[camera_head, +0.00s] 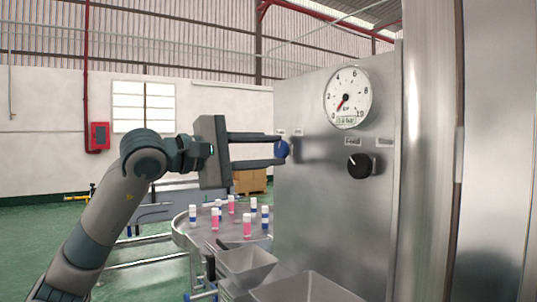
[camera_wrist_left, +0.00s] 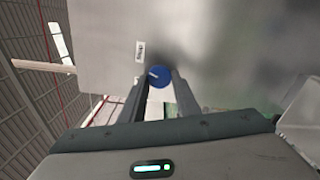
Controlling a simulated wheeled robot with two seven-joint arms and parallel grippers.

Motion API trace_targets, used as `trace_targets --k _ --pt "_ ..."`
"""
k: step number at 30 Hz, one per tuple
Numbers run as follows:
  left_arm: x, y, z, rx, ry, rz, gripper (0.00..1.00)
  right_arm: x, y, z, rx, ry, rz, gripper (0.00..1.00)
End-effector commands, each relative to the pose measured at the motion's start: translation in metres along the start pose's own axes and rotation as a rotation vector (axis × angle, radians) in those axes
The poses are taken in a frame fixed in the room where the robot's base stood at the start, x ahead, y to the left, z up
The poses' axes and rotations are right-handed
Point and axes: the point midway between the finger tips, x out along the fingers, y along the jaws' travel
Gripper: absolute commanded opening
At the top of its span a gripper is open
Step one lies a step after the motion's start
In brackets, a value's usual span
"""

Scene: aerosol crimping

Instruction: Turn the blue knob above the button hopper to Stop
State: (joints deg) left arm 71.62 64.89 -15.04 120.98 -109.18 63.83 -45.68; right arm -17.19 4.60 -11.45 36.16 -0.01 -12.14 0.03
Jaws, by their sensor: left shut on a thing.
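The blue knob (camera_head: 282,150) sits on the left part of the grey metal panel (camera_head: 325,215). My left gripper (camera_head: 280,150) reaches in from the left with its two fingers closed around the knob's sides, partly hiding it. In the left wrist view the blue knob (camera_wrist_left: 159,77) lies between the fingertips (camera_wrist_left: 157,80), with a pale pointer line slanting on its face. Small labels show above the knob, but I cannot read them. My right gripper is not in view.
A black knob (camera_head: 360,166) and a pressure gauge (camera_head: 348,97) are on the panel to the right. Below are a grey hopper (camera_head: 245,262) and a round table (camera_head: 183,232) with several pink and blue-white containers. A metal column (camera_head: 428,150) stands at right.

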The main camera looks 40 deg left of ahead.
Motion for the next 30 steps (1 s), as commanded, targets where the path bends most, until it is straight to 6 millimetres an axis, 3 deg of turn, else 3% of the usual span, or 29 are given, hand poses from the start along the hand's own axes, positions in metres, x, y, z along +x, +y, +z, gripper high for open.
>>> trace_targets --k 8,15,30 --pt "0.0 0.001 0.0 0.233 0.0 0.0 0.07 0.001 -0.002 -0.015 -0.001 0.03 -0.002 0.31" --pt "0.0 0.001 0.0 0.36 -0.001 -0.001 0.07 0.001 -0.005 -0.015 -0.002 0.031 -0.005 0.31" --pt "0.0 0.001 0.001 0.411 0.0 -0.002 0.07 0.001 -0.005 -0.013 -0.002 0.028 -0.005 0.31"
